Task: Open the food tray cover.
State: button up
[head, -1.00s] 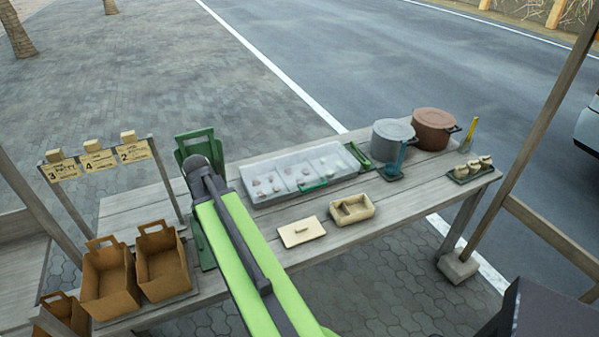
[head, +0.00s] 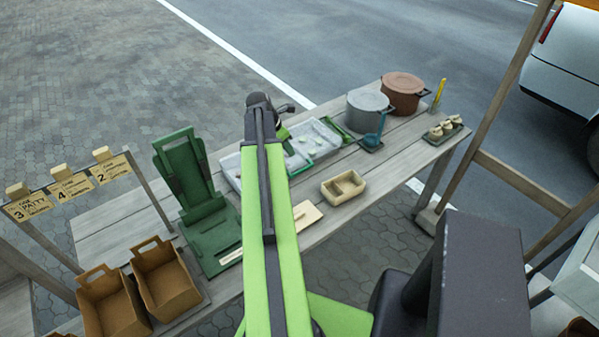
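The food tray (head: 228,164) is a long, pale grey box on the wooden table, with small food pieces inside. Its cover looks clear and appears to lie flat over it. The cover's green handle (head: 301,167) shows at the tray's front edge, just right of my arm. My arm crosses in front of the tray and hides its middle. My gripper (head: 286,138) is partly visible beyond the arm, over or close to the tray, left of and behind the handle. Its fingertips are hidden, and I cannot tell whether it touches the cover.
A green press-like stand (head: 190,178) is left of the tray. A beige box (head: 343,188) and a flat beige piece (head: 306,214) lie in front. Brown baskets (head: 163,277) are front left.

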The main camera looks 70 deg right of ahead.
jog(key=b, duration=1.2)
send_near(299, 166)
jog(key=s+f, duration=0.1)
jog(key=f, duration=0.1)
jog(key=s+f, duration=0.1)
jog(key=f, duration=0.1)
jog(key=s+f, duration=0.1)
jog(key=f, duration=0.1)
jog(key=shift+s, duration=0.35)
jog(key=shift+a+r, duration=0.1)
jog(key=shift+r, duration=0.05)
jog(key=shift+c, duration=0.3)
grip_shut()
jog(key=shift+w, duration=0.1)
